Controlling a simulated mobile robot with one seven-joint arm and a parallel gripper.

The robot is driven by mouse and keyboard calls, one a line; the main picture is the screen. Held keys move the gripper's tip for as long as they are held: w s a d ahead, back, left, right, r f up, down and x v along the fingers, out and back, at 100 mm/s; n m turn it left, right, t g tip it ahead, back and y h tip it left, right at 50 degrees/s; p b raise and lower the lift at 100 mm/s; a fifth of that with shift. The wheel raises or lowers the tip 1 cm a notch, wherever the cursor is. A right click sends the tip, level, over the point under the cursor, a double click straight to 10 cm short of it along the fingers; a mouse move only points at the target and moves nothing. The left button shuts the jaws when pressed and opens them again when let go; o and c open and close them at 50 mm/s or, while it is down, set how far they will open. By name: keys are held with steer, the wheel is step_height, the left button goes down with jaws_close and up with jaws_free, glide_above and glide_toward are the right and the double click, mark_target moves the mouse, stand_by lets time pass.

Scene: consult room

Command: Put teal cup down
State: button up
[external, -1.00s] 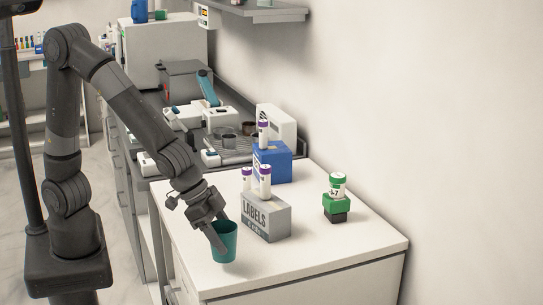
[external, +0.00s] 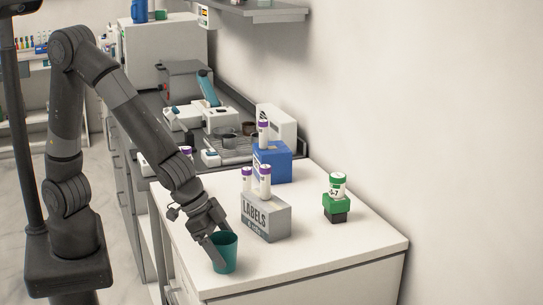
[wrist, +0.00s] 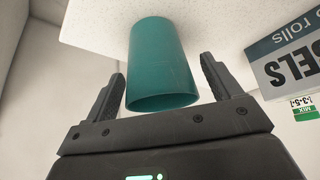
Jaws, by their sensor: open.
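The teal cup (external: 224,254) stands upright on the white counter (external: 300,262) near its front left corner. It also shows in the wrist view (wrist: 160,62), between the two fingers. My gripper (external: 217,240) is at the cup. In the wrist view my gripper (wrist: 166,85) is open, with a finger on either side of the cup and a visible gap to each finger. In the external view one finger reaches down at the cup's left side.
A grey labels box (external: 266,217) with two purple-capped tubes stands just behind the cup. A blue box (external: 272,162) with a tube stands farther back. A green-capped jar (external: 337,187) sits on a green block (external: 336,206) to the right. The counter's front right is clear.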

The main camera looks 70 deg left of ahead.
steer(key=shift+s+a+r, duration=0.1)
steer(key=shift+r, duration=0.4)
steer(key=v, duration=1.1)
steer(key=shift+s+r, duration=0.1)
steer(key=a+r+n+y, duration=0.1)
steer(key=a+r+n, duration=0.15)
steer(key=a, duration=0.95)
steer(key=a+r+n+y, duration=0.2)
steer(key=a+r, duration=0.1)
steer(key=a, duration=0.9)
steer(key=s+a+n, duration=0.2)
steer(key=s+a, duration=0.4)
steer(key=a, duration=0.1)
steer(key=shift+s+a+f+t, duration=0.2)
steer(key=shift+s+a+t, duration=0.05)
steer(key=shift+a+t, duration=0.1)
